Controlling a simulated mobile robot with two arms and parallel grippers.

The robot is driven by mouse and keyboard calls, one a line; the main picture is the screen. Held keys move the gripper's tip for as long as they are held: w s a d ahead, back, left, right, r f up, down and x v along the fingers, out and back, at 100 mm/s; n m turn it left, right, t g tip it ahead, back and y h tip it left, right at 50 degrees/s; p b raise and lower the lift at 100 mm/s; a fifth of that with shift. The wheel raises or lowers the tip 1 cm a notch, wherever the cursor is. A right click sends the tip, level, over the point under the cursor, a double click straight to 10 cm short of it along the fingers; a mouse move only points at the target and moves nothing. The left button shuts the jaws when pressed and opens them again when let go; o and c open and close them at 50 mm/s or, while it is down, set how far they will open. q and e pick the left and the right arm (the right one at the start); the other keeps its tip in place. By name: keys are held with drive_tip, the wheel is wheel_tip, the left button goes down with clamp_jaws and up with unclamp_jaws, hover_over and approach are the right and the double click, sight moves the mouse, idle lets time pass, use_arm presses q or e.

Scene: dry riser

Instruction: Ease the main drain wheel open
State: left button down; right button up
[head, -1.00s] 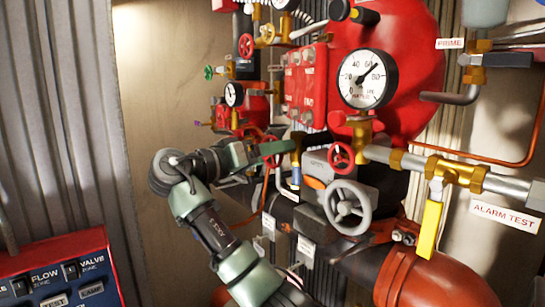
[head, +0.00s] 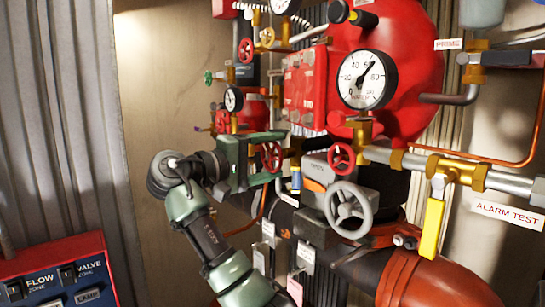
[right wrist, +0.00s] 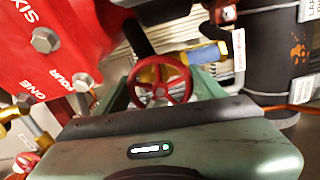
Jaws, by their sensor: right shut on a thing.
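My right gripper (head: 271,155) is at a small red handwheel (head: 272,157) left of the middle in the head view. In the right wrist view the red wheel (right wrist: 160,80) sits between the two green fingers of the gripper (right wrist: 162,88), which is shut on it. The wheel's spokes and hub show, with brass fittings behind it. No label naming this wheel can be read. My left gripper is not in view.
A second red handwheel (head: 341,158) and a larger grey handwheel (head: 350,205) stand close on the right. A yellow lever (head: 432,228) hangs further right. A pressure gauge (head: 366,79) is above.

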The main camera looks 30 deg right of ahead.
drive_tip(key=n, duration=0.3)
drive_tip(key=shift+r+p, duration=0.15)
drive_tip(key=shift+p, duration=0.15)
drive_tip(key=n+p, duration=0.1)
drive_tip(key=n, duration=0.3)
drive_tip(key=shift+w+n+p, duration=0.1)
drive_tip(key=shift+n+p, duration=0.3)
drive_tip(key=shift+n, duration=2.4)
drive_tip(key=o, duration=1.4)
drive_tip(key=shift+c, duration=0.2)
